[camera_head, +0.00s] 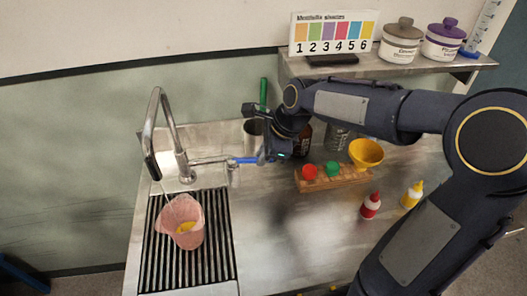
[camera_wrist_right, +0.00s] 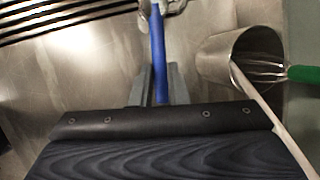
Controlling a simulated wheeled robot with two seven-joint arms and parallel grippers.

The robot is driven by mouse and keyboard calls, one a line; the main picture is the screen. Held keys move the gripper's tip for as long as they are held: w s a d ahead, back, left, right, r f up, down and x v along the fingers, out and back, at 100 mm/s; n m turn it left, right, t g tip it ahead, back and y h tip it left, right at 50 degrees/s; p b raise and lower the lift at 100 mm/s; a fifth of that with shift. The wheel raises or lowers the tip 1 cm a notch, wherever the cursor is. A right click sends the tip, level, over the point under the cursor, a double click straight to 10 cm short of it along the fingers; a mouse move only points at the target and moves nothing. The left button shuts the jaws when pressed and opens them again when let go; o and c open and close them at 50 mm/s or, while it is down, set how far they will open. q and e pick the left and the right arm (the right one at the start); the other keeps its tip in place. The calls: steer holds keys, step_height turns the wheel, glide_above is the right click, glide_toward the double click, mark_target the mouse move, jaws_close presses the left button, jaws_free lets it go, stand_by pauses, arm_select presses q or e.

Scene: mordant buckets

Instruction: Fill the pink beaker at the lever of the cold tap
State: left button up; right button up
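The pink beaker (camera_head: 182,222) stands on the slotted drain grate below the tap's spout, with a yellow patch showing in it. A thin pale line runs between the spout and the beaker; it may be water. The steel tap (camera_head: 163,120) has a blue lever (camera_head: 243,160) pointing right. My right gripper (camera_head: 268,153) is at the lever's free end. In the right wrist view the blue lever (camera_wrist_right: 158,45) runs between my fingers (camera_wrist_right: 159,85), which appear closed on it. The water level in the beaker is unclear. My left gripper is out of view.
A metal cup (camera_wrist_right: 235,55) with a whisk and green handle stands close to my right gripper. A wooden rack (camera_head: 335,180) with red and green pieces, a yellow bowl (camera_head: 366,153) and red (camera_head: 370,207) and yellow (camera_head: 412,195) bottles stand right. A shelf (camera_head: 385,68) holds jars and a number card.

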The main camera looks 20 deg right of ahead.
steer(key=o, duration=0.4)
steer(key=shift+v, duration=3.9)
